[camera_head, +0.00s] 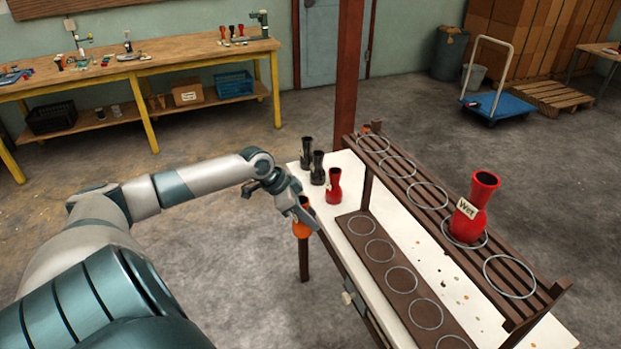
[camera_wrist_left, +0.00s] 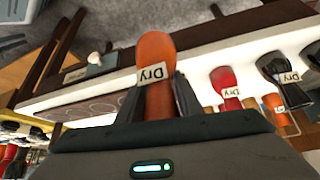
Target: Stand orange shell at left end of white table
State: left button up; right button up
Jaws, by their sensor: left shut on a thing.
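My left gripper (camera_head: 302,216) is shut on an orange shell (camera_head: 301,231) beside the left edge of the white table (camera_head: 316,207). In the left wrist view the held orange shell (camera_wrist_left: 156,50) carries a "Dry" label and sits between both fingers (camera_wrist_left: 154,97). On the table's far end stand two black shells (camera_head: 318,168) and a red shell (camera_head: 333,188). My right gripper is out of view.
A brown slatted rack (camera_head: 428,193) with metal rings stands along the table's right side and holds a red shell (camera_head: 474,205) labelled "Wet". A lower brown board (camera_head: 386,262) has several empty rings. A workbench (camera_head: 140,66) stands at the back left.

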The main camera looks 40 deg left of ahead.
pick_arm(q)
jog(key=s+d+r+m, duration=0.1)
jog(key=d+r, duration=0.3)
jog(key=d, duration=0.6)
jog(key=s+d+r+m+g+h, duration=0.1)
jog(key=d+r, duration=0.4)
jog(key=d, duration=0.5)
jog(key=s+d+r+m, duration=0.2)
jog(key=d+r, duration=0.3)
jog(key=d, duration=0.5)
jog(key=shift+s+d+g+h, duration=0.3)
jog(key=shift+s+d+h, duration=0.1)
jog(key=shift+s, duration=0.3)
